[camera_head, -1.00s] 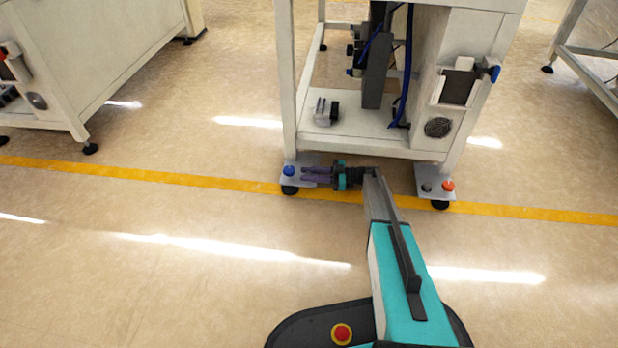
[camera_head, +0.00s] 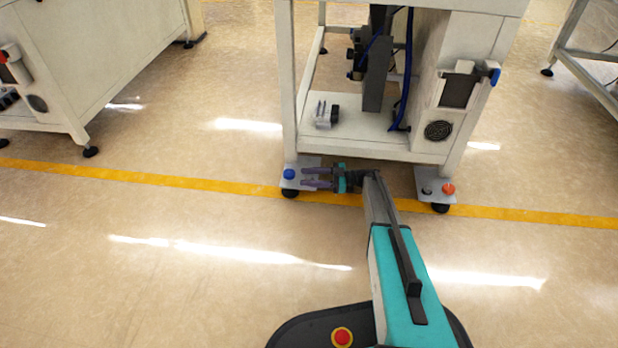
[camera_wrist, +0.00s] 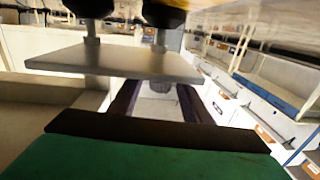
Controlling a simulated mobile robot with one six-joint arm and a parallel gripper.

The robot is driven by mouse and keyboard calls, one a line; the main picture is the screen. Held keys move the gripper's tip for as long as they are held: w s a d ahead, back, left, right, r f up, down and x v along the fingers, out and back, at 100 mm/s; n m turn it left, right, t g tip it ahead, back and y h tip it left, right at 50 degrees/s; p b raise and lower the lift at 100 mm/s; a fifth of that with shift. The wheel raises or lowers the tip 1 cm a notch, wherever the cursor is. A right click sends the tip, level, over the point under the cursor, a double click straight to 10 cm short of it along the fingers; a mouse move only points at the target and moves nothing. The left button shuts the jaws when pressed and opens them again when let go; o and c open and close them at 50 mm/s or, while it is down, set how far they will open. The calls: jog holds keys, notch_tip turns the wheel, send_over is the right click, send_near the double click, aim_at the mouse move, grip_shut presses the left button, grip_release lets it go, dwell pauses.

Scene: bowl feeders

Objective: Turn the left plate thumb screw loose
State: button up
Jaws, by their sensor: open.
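The left plate (camera_head: 308,161) is a flat grey plate at the foot of the machine's left leg. A blue knob (camera_head: 289,174) stands on it. My gripper (camera_head: 304,178) lies low beside it, open, with its two purple fingers pointing left toward the knob. In the wrist view the plate (camera_wrist: 115,62) crosses the upper middle, and a grey round screw head (camera_wrist: 160,93) shows at its edge between the fingers of my gripper (camera_wrist: 157,92). The fingers look apart from it. I cannot tell whether this is the blue knob.
The right plate (camera_head: 428,178) carries a dark knob (camera_head: 427,190) and an orange-red knob (camera_head: 448,188). The machine's lower shelf (camera_head: 360,138) is just above my gripper. A yellow line (camera_head: 180,181) runs along the floor.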

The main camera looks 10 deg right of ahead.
jog(key=shift+r+p, duration=1.15)
jog(key=shift+r, duration=0.3)
jog(key=s+r+p, duration=0.2)
jog(key=s+p, duration=0.5)
jog(key=s, duration=0.9)
jog(key=shift+r, duration=0.1)
